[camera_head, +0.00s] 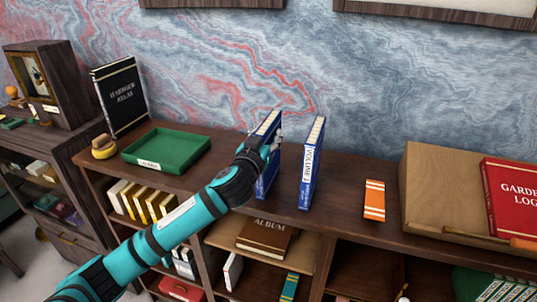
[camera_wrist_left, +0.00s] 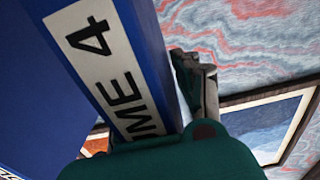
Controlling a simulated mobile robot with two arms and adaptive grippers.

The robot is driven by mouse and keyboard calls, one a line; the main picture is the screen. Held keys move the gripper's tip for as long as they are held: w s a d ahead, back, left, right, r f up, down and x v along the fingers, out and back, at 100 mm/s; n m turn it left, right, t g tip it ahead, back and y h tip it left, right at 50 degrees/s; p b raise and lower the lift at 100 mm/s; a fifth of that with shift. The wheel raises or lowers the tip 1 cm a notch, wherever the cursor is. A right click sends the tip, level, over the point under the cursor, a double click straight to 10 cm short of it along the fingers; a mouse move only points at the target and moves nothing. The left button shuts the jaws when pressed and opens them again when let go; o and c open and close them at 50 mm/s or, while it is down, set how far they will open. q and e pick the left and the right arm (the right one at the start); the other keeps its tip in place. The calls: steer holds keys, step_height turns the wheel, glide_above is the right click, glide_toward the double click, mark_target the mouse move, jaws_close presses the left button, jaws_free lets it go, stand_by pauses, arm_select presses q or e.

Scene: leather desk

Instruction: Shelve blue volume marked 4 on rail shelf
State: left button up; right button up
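A blue volume (camera_head: 268,178) stands upright on the dark wood top, partly covered by my left gripper (camera_head: 270,146). In the left wrist view its spine label ends in "ME 4" (camera_wrist_left: 105,60). My left gripper is at its upper part; one grey finger (camera_wrist_left: 193,82) lies close against the book's side, and the other is hidden behind the book. The gripper looks shut on it. A second blue volume (camera_head: 312,165), with a white "VOLUME" label, stands upright just to the right, apart from it. I cannot tell which shelf is the rail shelf. My right gripper is not in view.
A green tray (camera_head: 166,149), a yellow roll (camera_head: 104,147) and a black atlas (camera_head: 119,95) are at left. Shelves below hold yellow books and a brown album (camera_head: 265,236).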

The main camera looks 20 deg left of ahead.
arm_select(q)
jaws_close()
